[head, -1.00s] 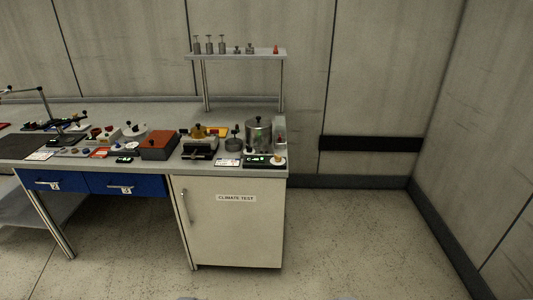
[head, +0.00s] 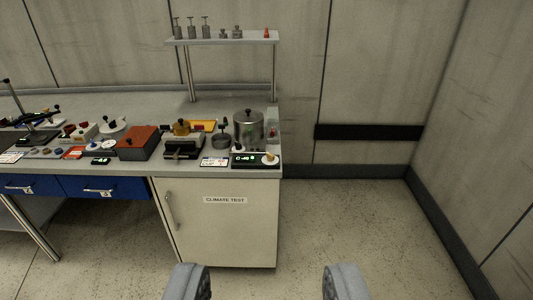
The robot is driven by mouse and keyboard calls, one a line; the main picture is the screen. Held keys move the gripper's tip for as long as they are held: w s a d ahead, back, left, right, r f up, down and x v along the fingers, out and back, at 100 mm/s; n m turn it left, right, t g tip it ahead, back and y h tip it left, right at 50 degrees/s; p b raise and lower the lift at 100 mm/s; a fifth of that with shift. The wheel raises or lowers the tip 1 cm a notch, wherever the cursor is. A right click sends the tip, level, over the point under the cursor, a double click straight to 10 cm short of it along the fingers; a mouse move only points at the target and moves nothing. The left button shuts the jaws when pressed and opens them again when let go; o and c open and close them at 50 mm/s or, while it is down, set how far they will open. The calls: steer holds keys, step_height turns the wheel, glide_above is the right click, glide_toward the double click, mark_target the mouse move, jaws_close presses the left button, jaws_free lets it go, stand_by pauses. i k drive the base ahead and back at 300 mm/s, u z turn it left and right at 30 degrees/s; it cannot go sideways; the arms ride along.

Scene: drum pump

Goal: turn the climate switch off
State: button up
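A dark control panel with a lit green display (head: 245,159) sits at the right front corner of the bench, above the cabinet labelled CLIMATE TEST (head: 224,200). A pale round knob (head: 270,159) is at the panel's right end; its setting is too small to read. A metal pot (head: 248,129) stands just behind the panel. My gripper (head: 267,284) shows at the bottom of the picture, its two grey fingers wide apart with only floor between them. It is in front of the cabinet, well apart from the panel.
A raised shelf (head: 222,38) on posts holds metal weights and a small red piece above the bench. An orange-brown box (head: 139,143) and a black device (head: 184,147) stand to the left on the bench. Open floor (head: 350,225) lies to the right, up to the walls.

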mark_target(271, 158)
steer(key=z, duration=0.05)
steer(key=i, duration=2.3)
steer(key=u, duration=0.05)
